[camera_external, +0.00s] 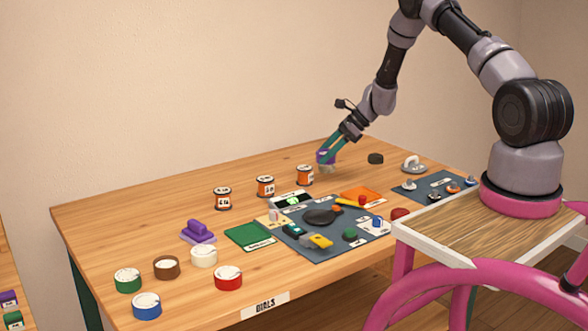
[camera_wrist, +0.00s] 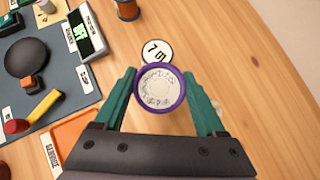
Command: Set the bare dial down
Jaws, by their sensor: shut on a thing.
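A dial with a purple rim and a pale, marked round face (camera_wrist: 159,89) sits between the teal fingers of my gripper (camera_wrist: 160,108). My gripper is shut on its sides. In the external view my gripper (camera_external: 328,153) is low over the back right of the table, and the purple dial (camera_external: 325,157) shows at its fingertips. A round white label with dark figures (camera_wrist: 157,50) shows just beyond the dial in the wrist view, partly covered by it. I cannot tell whether dial and label touch, or whether the dial touches the wood.
Several orange-and-white spools (camera_external: 265,186) stand left of my gripper. A black disc (camera_external: 375,158) lies to its right. A grey mat with tools (camera_external: 335,252) lies in front. Coloured dials (camera_external: 228,278) stand at the front left. Bare wood (camera_wrist: 240,70) is free to the right in the wrist view.

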